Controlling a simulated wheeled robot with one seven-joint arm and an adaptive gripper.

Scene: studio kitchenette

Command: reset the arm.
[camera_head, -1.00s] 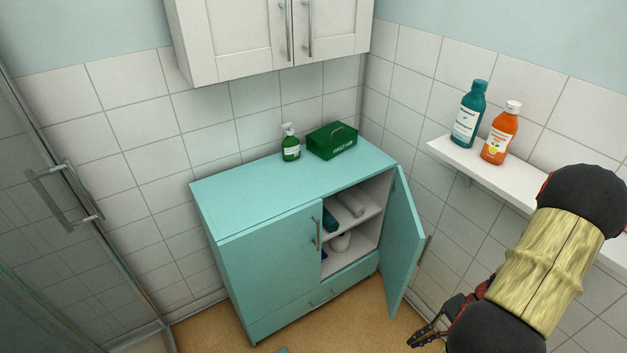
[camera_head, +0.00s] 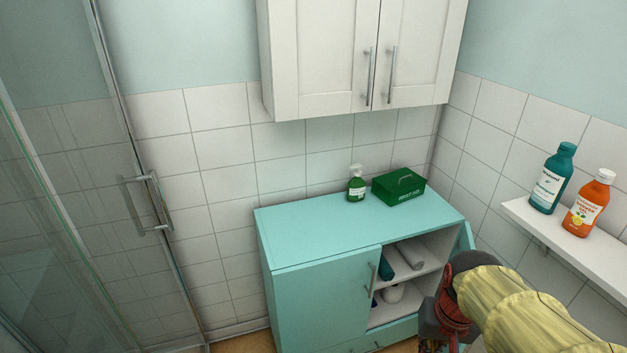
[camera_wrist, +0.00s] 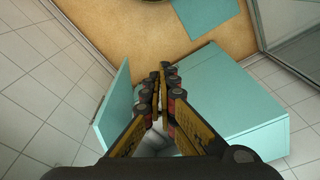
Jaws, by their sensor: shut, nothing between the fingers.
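My arm, in a yellow sleeve, reaches in from the lower right of the head view. My gripper (camera_wrist: 159,72) shows in the wrist view with its fingertips together and nothing between them. In the head view only its dark and red base shows, at the bottom, in front of the open side of the teal cabinet (camera_head: 320,238). In the wrist view the fingers lie over the gap between the cabinet's open door (camera_wrist: 116,110) and its body (camera_wrist: 225,100). I cannot tell how far they are from the cabinet.
A green pump bottle (camera_head: 356,185) and a first aid box (camera_head: 398,187) stand on the cabinet. A teal bottle (camera_head: 551,178) and an orange bottle (camera_head: 588,204) stand on the wall shelf (camera_head: 560,250). A glass shower door (camera_head: 70,180) is at left. White wall cupboards (camera_head: 365,55) hang above.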

